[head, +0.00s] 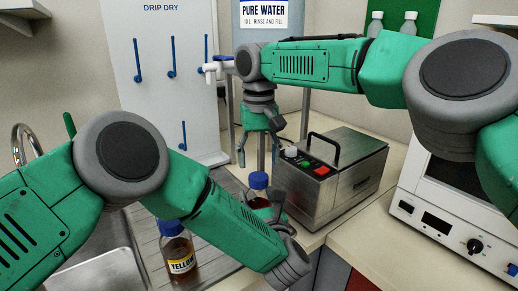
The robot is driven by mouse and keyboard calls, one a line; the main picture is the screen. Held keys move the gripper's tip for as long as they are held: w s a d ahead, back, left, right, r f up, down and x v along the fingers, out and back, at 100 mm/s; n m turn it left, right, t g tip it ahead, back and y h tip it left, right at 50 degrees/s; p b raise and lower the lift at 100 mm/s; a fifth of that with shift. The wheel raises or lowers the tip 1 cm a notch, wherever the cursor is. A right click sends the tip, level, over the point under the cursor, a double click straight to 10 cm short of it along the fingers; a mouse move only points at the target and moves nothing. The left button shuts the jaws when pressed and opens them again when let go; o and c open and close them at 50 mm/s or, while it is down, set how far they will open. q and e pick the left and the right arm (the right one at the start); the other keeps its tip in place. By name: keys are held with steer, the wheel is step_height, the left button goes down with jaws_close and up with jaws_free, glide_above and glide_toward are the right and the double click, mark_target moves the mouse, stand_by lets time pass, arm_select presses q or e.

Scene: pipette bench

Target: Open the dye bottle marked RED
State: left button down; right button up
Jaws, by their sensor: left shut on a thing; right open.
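A bottle (258,182) with a blue cap and dark reddish contents stands in the middle of the head view, its label hidden behind my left arm. My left gripper (271,206) is shut on this bottle's body, below the cap. The cap is on. My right gripper (259,160) is open and empty, pointing down just above the cap, apart from it. A second blue-capped bottle (180,250), labelled YELLOW, stands upright on the ribbed draining surface to the left. I see no label reading RED.
A metal box device (345,185) with a black handle and coloured buttons stands close on the right. A white appliance (450,225) is farther right. A sink (105,275) lies at left. Behind are a drip-dry board (160,75) and a PURE WATER tank (262,32) with a tap.

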mark_target(259, 177)
arm_select(q)
steer(key=shift+f, duration=0.1)
arm_select(e)
steer(key=shift+f, duration=2.8)
steer(key=c, duration=1.2)
steer(key=n, duration=0.3)
steer(key=shift+d+n, duration=0.1)
steer(key=shift+n, duration=0.3)
steer(key=n, duration=0.4)
steer(key=shift+n, duration=0.3)
steer(key=shift+r, duration=0.1)
arm_select(q)
steer(key=shift+a, duration=0.1)
arm_select(e)
steer(key=shift+s, duration=0.15)
